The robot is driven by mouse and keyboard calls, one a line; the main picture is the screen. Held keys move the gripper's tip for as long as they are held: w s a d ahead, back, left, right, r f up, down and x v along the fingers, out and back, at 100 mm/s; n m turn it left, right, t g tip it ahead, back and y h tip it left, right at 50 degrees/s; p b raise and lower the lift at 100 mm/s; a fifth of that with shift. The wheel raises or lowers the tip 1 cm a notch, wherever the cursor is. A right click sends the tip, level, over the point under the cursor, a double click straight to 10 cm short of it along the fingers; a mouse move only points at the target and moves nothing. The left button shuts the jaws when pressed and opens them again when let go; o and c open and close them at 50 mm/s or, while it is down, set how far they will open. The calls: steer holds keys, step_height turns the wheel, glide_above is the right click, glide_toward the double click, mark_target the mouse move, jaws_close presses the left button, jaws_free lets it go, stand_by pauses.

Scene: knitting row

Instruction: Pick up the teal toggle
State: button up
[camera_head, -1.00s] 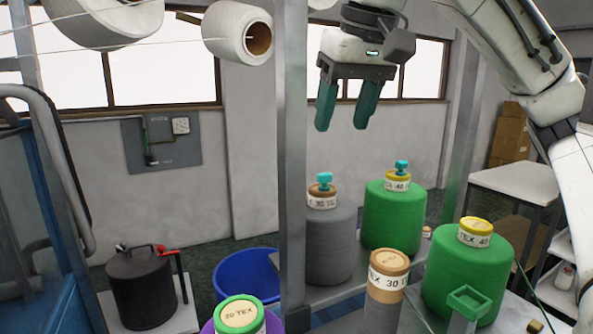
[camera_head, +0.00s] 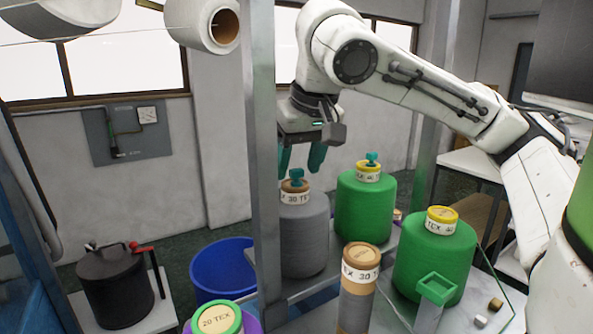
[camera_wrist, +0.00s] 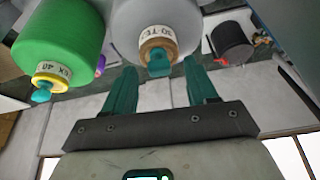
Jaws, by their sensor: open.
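A teal toggle (camera_head: 296,174) sits on the brown top of the grey "30 TEX" cone (camera_head: 304,237). My gripper (camera_head: 300,163) is open, its green fingers pointing down just above this toggle. In the wrist view the same toggle (camera_wrist: 159,63) shows between the two fingertips, with neither finger seen touching it. A second teal toggle (camera_head: 372,158) sits on the yellow top of the green "40 TEX" cone (camera_head: 364,208), to the right. It also shows in the wrist view (camera_wrist: 41,94), outside the fingers.
A metal post (camera_head: 263,130) stands close to the left of my gripper. A brown-topped cone (camera_head: 358,287) and another green cone (camera_head: 432,262) stand in front. A blue tub (camera_head: 222,270) and a black canister (camera_head: 116,287) are at the left. A thread spool (camera_head: 203,22) hangs above.

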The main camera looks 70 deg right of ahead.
steer(key=shift+f, duration=0.25)
steer(key=shift+c, duration=0.3)
steer(key=c, duration=0.9)
steer(key=shift+o, duration=0.2)
steer(key=shift+r, duration=0.1)
steer(key=shift+w+r+b, duration=0.1)
steer(key=shift+r+b, duration=0.35)
steer(key=shift+r, duration=0.15)
steer(key=s+d+r+b, duration=0.3)
steer(key=s+r, duration=0.8)
steer(key=s, duration=0.2)
steer(key=shift+s+r+b, duration=0.35)
steer(key=shift+s+b, duration=0.05)
